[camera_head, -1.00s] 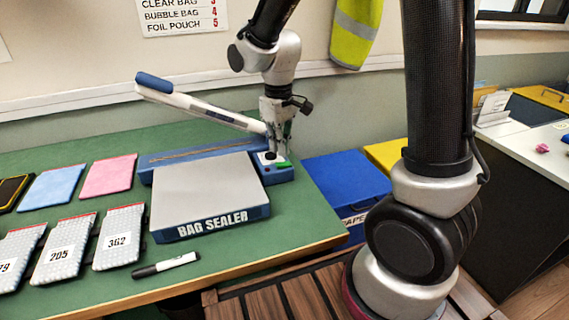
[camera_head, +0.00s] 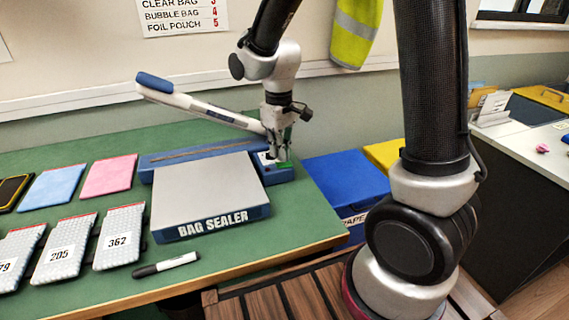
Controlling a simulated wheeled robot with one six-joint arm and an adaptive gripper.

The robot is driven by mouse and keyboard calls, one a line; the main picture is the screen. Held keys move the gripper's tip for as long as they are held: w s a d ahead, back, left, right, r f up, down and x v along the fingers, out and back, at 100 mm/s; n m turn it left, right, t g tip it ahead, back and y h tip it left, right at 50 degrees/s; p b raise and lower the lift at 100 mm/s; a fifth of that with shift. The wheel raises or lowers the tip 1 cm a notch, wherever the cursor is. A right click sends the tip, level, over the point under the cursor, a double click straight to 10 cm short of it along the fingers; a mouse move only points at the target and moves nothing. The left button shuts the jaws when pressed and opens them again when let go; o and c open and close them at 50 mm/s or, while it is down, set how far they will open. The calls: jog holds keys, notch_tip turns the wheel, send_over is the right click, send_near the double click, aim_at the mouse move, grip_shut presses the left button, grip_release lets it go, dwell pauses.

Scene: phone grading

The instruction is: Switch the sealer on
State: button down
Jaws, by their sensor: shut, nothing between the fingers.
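The bag sealer (camera_head: 207,190) stands on the green table, with a grey top plate and a blue base marked BAG SEALER. Its long white lever (camera_head: 200,104) with a blue end is raised to the upper left. My gripper (camera_head: 275,158) points down at the control panel (camera_head: 282,173) at the sealer's right rear. It is shut and empty, with its tips at or just above the panel. A bit of green shows beside the tips. The fingers hide most of the panel, so the switch's position and any contact cannot be told.
Several phone bags, such as the one marked 362 (camera_head: 119,236), a blue pouch (camera_head: 54,187) and a pink pouch (camera_head: 108,176) lie to the left. A black-and-white marker (camera_head: 166,264) lies in front. A blue bin (camera_head: 346,185) stands right of the table.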

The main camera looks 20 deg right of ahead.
aim_at(280, 164)
jog(key=shift+f, duration=1.2)
dwell(1.0)
jog(key=shift+r, duration=3.55)
jog(key=s+d+r+m+t, duration=0.2)
jog(key=s+d+r, duration=0.4)
jog(key=s, duration=0.3)
jog(key=s+d+r+m+t, duration=0.2)
jog(key=s+d+r+m, duration=0.2)
jog(key=s+d, duration=0.5)
jog(key=shift+v, duration=1.1)
jog(key=shift+s, duration=0.1)
